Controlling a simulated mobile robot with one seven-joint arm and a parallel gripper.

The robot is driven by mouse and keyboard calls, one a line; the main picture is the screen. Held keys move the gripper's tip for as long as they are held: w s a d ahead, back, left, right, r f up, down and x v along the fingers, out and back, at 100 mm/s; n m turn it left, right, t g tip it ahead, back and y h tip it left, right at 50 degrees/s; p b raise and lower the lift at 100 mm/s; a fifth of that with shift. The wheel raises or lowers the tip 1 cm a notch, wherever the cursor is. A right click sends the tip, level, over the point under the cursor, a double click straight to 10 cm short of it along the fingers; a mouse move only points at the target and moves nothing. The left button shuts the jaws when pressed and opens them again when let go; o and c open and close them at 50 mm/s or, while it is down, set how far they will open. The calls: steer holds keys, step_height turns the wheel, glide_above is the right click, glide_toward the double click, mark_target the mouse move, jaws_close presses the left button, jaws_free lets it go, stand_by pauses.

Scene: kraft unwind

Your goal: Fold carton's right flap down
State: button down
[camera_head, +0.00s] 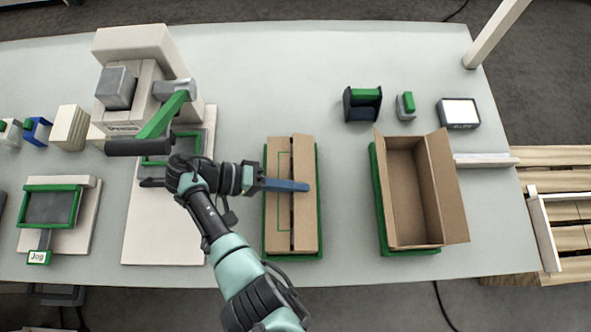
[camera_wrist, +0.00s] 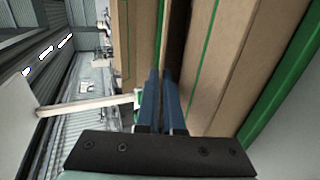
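The brown carton (camera_head: 305,225) lies under my gripper in a green-edged holder (camera_head: 265,240) at mid-table.
An open carton (camera_head: 403,190) stands to the right in another green-edged holder (camera_head: 381,215), its right flap out. A press (camera_head: 140,80) stands at the left.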

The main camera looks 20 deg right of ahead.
stand_by(0.3)
steer(key=c, duration=1)
jaws_free()
steer(key=shift+s, duration=0.1)
steer(key=shift+c, duration=0.2)
